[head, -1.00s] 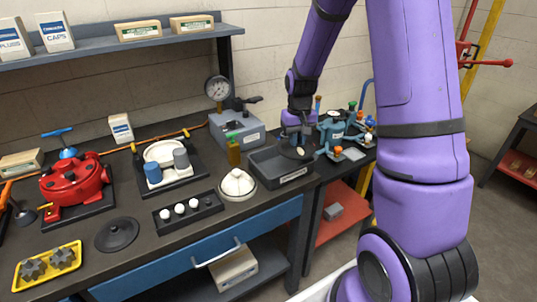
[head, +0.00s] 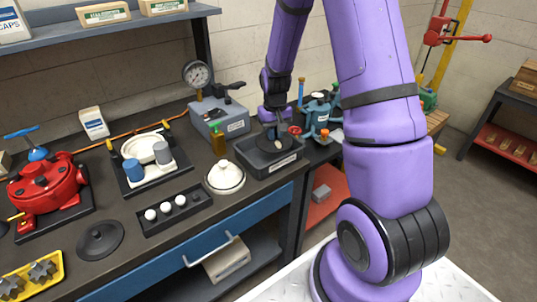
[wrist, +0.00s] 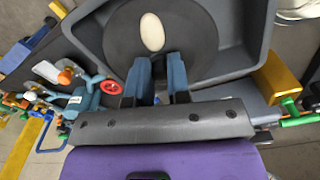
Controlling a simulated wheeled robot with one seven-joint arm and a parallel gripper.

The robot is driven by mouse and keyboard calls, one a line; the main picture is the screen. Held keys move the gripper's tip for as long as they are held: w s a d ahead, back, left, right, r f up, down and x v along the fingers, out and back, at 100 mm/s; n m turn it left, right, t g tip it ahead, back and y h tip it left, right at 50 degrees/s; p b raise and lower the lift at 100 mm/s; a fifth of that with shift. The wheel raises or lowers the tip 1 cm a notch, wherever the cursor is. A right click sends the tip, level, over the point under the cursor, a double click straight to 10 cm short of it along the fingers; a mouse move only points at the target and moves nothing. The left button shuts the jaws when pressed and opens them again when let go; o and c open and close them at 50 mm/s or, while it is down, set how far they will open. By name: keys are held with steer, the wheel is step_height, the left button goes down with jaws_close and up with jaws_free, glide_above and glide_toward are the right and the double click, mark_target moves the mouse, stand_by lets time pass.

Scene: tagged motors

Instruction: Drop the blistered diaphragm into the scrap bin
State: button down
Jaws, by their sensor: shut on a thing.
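The blistered diaphragm is a black round disc with a pale oval blister (wrist: 152,32). My gripper (wrist: 157,80) is shut on its near edge in the wrist view. The scrap bin is a dark grey open bin (wrist: 250,35), and the disc overlaps its interior there. In the head view my gripper (head: 272,130) points down over the bin (head: 284,164), which has a pale label on its front. The disc (head: 270,147) shows small and partly hidden by my gripper. Its exact height over the bin floor is unclear.
A white domed part (head: 225,176) and a green-topped bottle (head: 218,140) stand left of the bin. A gauge block (head: 220,118) is behind. A teal pump (head: 318,112) is to the right. Another black disc (head: 100,238) lies on the bench at left.

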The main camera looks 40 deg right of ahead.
steer(key=shift+f, duration=0.15)
steer(key=c, duration=1)
jaws_free()
step_height(320, 180, up, 11)
steer(key=shift+f, duration=0.1)
